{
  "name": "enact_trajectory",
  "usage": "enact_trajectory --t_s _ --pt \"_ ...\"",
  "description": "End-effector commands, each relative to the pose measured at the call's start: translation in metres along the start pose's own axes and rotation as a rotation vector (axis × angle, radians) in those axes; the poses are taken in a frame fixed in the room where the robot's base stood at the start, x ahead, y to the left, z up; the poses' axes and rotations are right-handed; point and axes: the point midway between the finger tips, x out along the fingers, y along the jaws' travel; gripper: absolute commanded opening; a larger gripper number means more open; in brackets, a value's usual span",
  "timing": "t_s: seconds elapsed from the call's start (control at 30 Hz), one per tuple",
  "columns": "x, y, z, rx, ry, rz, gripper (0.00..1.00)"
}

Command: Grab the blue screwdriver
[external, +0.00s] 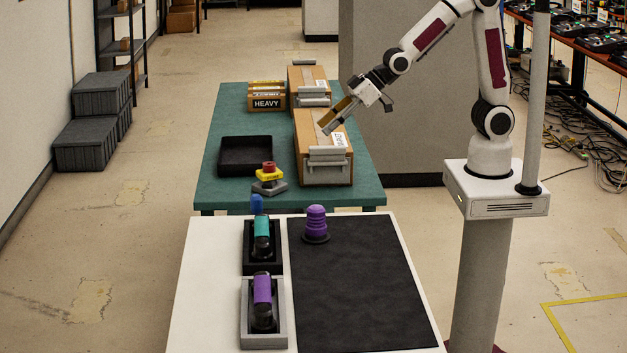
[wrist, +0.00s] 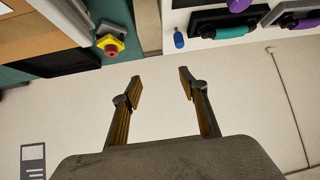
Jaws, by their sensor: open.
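A small blue object, likely the blue screwdriver (external: 257,203), stands at the far left edge of the white table, by the black holder with the teal-handled tool. In the wrist view the blue object (wrist: 179,40) shows beyond my fingertips, at the table's edge. My gripper (external: 338,115) is open and empty. It is raised in the air around the brown boxes on the green table, apart from the blue object. In the wrist view its two fingers (wrist: 160,80) are spread with pale floor behind them.
The green table (external: 225,190) holds boxes, a black tray (external: 245,143) and a red-yellow button (external: 268,172).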

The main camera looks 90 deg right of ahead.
Motion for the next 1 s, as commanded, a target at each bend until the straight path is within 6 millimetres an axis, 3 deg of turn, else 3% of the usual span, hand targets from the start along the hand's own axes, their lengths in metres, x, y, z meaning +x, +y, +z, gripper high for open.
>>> enact_trajectory --t_s 0.53,1.0 --pt "0.101 -0.023 -0.006 -0.023 0.126 -0.029 0.43" --pt "0.177 -0.046 0.012 -0.041 0.239 -0.054 0.43"
